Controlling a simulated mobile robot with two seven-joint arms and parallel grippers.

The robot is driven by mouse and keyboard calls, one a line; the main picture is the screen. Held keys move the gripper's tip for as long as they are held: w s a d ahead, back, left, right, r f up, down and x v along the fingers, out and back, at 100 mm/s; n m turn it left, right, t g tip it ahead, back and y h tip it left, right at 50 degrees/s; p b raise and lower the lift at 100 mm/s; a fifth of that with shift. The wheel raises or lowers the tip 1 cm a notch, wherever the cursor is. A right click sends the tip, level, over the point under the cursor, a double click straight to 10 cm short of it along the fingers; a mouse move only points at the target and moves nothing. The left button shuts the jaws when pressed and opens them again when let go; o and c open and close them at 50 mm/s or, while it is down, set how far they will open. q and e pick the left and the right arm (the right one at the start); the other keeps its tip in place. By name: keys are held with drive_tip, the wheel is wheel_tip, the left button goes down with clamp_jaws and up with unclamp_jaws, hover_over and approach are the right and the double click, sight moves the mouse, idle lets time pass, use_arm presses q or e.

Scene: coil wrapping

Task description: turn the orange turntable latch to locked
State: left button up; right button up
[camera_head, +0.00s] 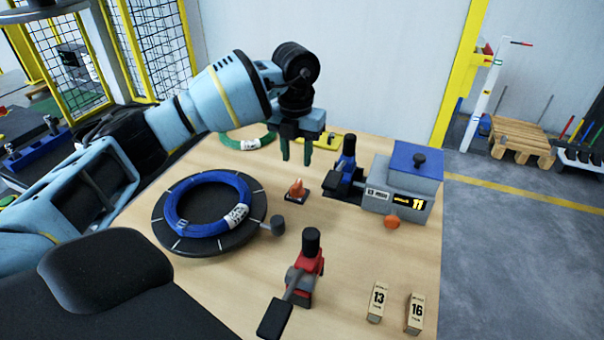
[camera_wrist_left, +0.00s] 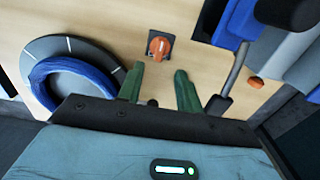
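The orange turntable latch (camera_head: 297,188) is a small knob on a dark square base on the wooden table, just right of the turntable. It also shows in the left wrist view (camera_wrist_left: 159,46), near the top middle. The black round turntable (camera_head: 168,228) carries a blue coil (camera_head: 178,222) with a white label. My left gripper (camera_head: 297,160) hangs above the table, a little above and behind the latch. Its two green fingers (camera_wrist_left: 158,88) are apart with nothing between them. My right gripper is not in view.
A red-handled clamp (camera_head: 306,270) stands in front and a blue clamp (camera_head: 346,165) behind, to the right. A grey box with a blue lid (camera_head: 402,180) stands at the right. A green coil (camera_head: 240,142) lies at the back. Blocks 13 (camera_head: 377,302) and 16 (camera_head: 415,313) lie front right.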

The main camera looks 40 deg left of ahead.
sight(297, 184)
use_arm(q)
drive_tip(key=shift+s+f, duration=0.1)
drive_tip(key=shift+f, duration=0.15)
wheel_tip(297, 184, down, 7)
drive_tip(key=shift+f, duration=0.15)
drive_tip(key=shift+c, duration=0.2)
clamp_jaws()
